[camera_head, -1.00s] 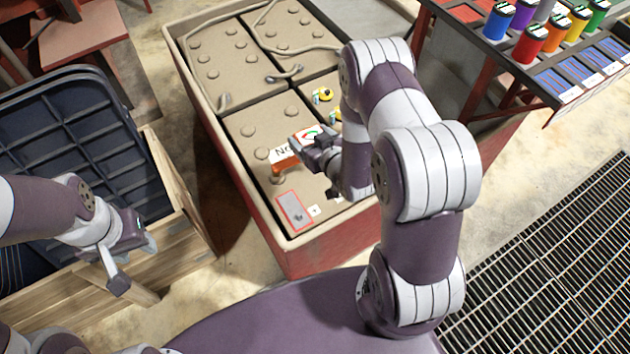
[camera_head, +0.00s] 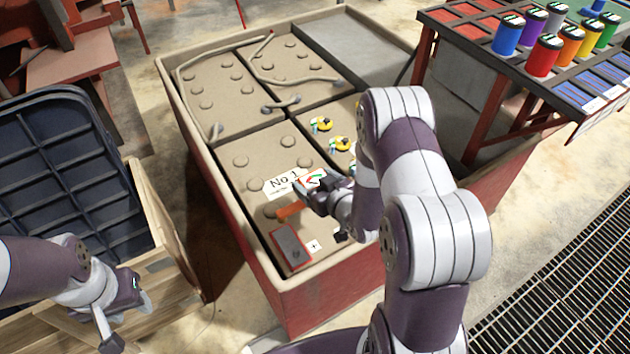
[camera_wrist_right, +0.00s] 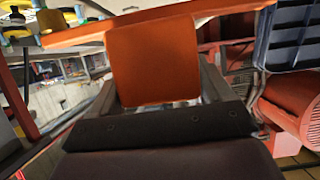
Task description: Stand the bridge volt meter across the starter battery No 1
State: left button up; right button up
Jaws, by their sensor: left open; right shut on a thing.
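The bridge volt meter, with an orange body (camera_head: 291,210) and a pale dial, is in my right gripper (camera_head: 322,197), above the near part of starter battery No 1 (camera_head: 252,178). Its orange handle (camera_wrist_right: 152,62) fills the space between the fingers in the right wrist view. I cannot tell whether its feet touch the battery. The battery has a tan top with round caps and a white "No 1" label (camera_head: 278,185). A red-edged grey plate (camera_head: 291,247) and a plus mark lie at its near end. My left gripper (camera_head: 127,318) is open and empty, away at the lower left.
Other tan batteries (camera_head: 215,85) with cables share the red-sided box (camera_head: 225,240). Yellow-topped small parts (camera_head: 341,143) stand on the battery at right. A rack (camera_head: 480,55) with coloured cylinders is at upper right. A dark bin (camera_head: 75,170) stands left.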

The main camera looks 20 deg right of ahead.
notch_tip(320, 180, down, 4)
jog(key=b, duration=0.2)
jog(key=shift+f+b, duration=0.15)
jog(key=shift+b, duration=0.25)
jog(key=shift+p, duration=0.3)
dwell(0.9)
jog(key=shift+f+b, duration=1.1)
jog(key=shift+f, duration=0.3)
jog(key=shift+r, duration=0.1)
jog(key=shift+r+p, duration=1.1)
dwell(1.0)
